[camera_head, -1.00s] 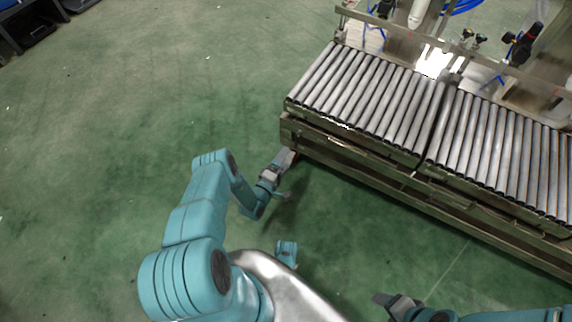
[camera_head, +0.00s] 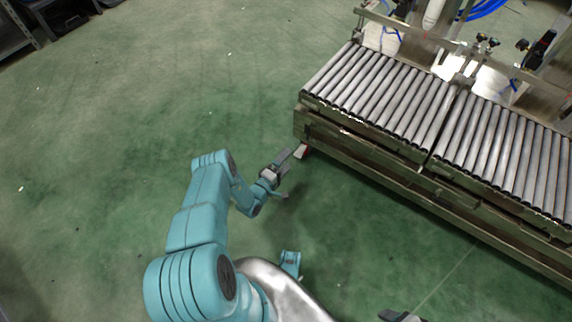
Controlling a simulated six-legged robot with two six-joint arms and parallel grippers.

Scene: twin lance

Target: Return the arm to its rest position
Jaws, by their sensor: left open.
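My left arm (camera_head: 198,215) is teal and comes in from the lower left, bent at its elbow. My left gripper (camera_head: 287,176) is open and empty above the green floor, left of the roller conveyor's near corner and apart from it in the picture. My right gripper (camera_head: 400,316) shows only as a dark grey tip at the bottom edge. The rest of it is cut off, so its jaw opening cannot be made out.
A roller conveyor (camera_head: 400,146) on a metal frame fills the right side, with fixtures and blue hoses behind it. A shelf (camera_head: 14,32) stands at the top left. The green floor (camera_head: 120,130) on the left is clear.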

